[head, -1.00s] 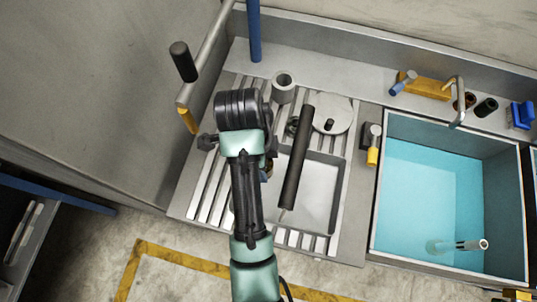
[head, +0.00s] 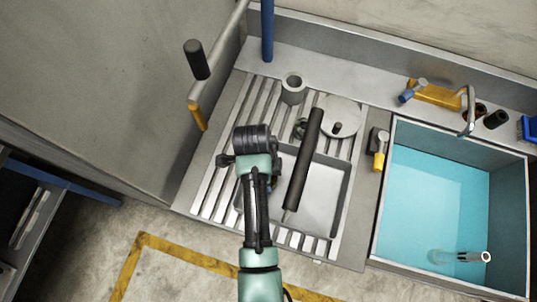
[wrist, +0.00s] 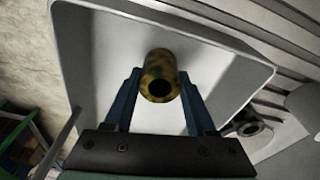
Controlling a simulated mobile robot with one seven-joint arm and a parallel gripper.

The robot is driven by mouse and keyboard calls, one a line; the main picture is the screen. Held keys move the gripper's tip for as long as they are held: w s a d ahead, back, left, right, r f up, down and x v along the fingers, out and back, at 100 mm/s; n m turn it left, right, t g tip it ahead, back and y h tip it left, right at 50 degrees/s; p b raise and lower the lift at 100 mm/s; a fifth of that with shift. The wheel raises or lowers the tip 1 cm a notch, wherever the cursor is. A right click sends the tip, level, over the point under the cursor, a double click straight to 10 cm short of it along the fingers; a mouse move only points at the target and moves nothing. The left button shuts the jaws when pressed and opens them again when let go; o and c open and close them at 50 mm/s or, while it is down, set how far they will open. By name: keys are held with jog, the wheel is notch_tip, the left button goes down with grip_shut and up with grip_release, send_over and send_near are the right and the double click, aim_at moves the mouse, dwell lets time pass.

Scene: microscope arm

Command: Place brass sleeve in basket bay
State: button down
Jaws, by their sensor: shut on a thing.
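The brass sleeve (wrist: 160,64) is a short hollow cylinder, mottled yellow and dark, with its open end facing the wrist camera. My gripper (wrist: 159,82) is shut on it, with a blue finger on each side. Behind the sleeve in the wrist view is a pale square recess with a raised rim (wrist: 75,70). In the head view a square recessed bay (head: 325,190) is sunk in the slatted steel drainer; I cannot tell for sure that it is the basket bay. My arm hides the gripper and the sleeve in the head view.
A long black rod (head: 305,160) crosses above the recess's left side. A sink of blue water (head: 430,205) is at right. An upright blue post (head: 267,30) stands at the back.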

jog(key=shift+f, duration=0.15)
jog(key=shift+c, duration=1.1)
grip_release()
notch_tip(320, 180, up, 12)
jog(key=a+p, duration=0.1)
jog(key=shift+a+r+p, duration=0.2)
jog(key=shift+p, duration=0.2)
jog(key=shift+w, duration=0.1)
